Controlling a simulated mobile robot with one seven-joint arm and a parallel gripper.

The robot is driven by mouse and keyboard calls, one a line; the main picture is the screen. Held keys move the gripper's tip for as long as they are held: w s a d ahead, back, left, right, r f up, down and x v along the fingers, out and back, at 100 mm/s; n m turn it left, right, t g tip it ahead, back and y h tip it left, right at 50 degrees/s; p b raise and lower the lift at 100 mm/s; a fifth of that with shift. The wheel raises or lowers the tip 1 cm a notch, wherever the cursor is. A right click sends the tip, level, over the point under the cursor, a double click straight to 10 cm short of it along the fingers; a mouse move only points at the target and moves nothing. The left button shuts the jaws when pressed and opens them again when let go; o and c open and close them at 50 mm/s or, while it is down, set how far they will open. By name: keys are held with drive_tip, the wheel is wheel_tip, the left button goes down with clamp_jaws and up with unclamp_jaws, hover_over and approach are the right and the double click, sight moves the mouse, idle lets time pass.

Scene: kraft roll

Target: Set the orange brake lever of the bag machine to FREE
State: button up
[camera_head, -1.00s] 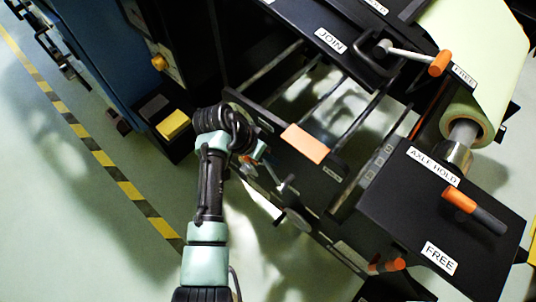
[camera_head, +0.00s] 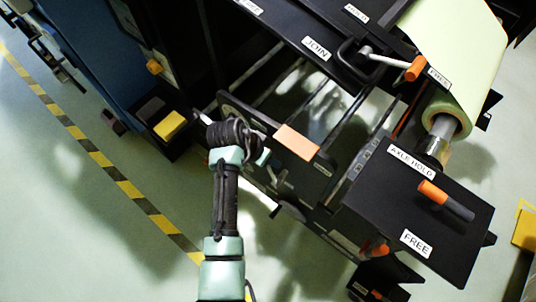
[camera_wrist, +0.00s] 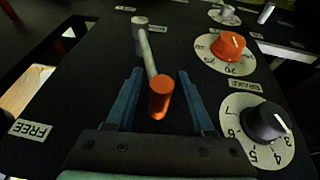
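In the wrist view a lever with a pale metal rod and an orange end (camera_wrist: 160,97) stands out from a black panel (camera_wrist: 80,85). My gripper (camera_wrist: 158,80) is open, with one blue finger on each side of the orange end. I cannot tell whether either finger touches it. A FREE label (camera_wrist: 31,129) is on the panel to the left. A BRAKE label (camera_wrist: 244,85) is to the right, between two dials. In the head view my arm (camera_head: 228,190) reaches the machine's side, and my fingers are mostly hidden.
An orange dial (camera_wrist: 229,44) and a black dial (camera_wrist: 264,121) sit close right of my gripper. In the head view, other orange-gripped levers are by the JOIN plate (camera_head: 415,68) and on the AXLE HOLD box (camera_head: 432,192). Floor left of my arm is clear.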

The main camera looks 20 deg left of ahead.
drive_tip(key=p+v, duration=0.2)
drive_tip(key=v, duration=1.1)
drive_tip(key=shift+p, duration=0.35)
drive_tip(key=shift+f, duration=0.1)
